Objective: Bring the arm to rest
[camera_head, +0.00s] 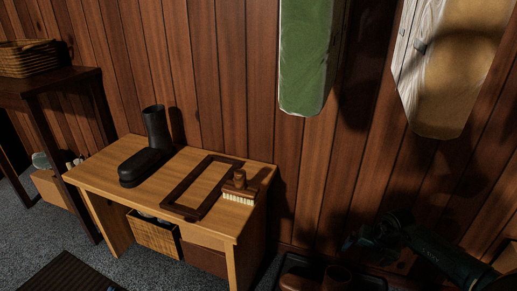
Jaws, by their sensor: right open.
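My right arm comes in dark from the lower right. Its gripper (352,241) is open and shows no object between its fingers. It is in the air to the right of the wooden bench, apart from it, in front of the paneled wall and in deep shadow. My left gripper is not in view.
The bench (110,172) holds a black boot (156,127), a dark frame (183,187) and a brush (239,187). A tray with brown shoes (300,280) lies low near my right gripper. Green (307,60) and tan boards hang on the wall. A dark table stands left.

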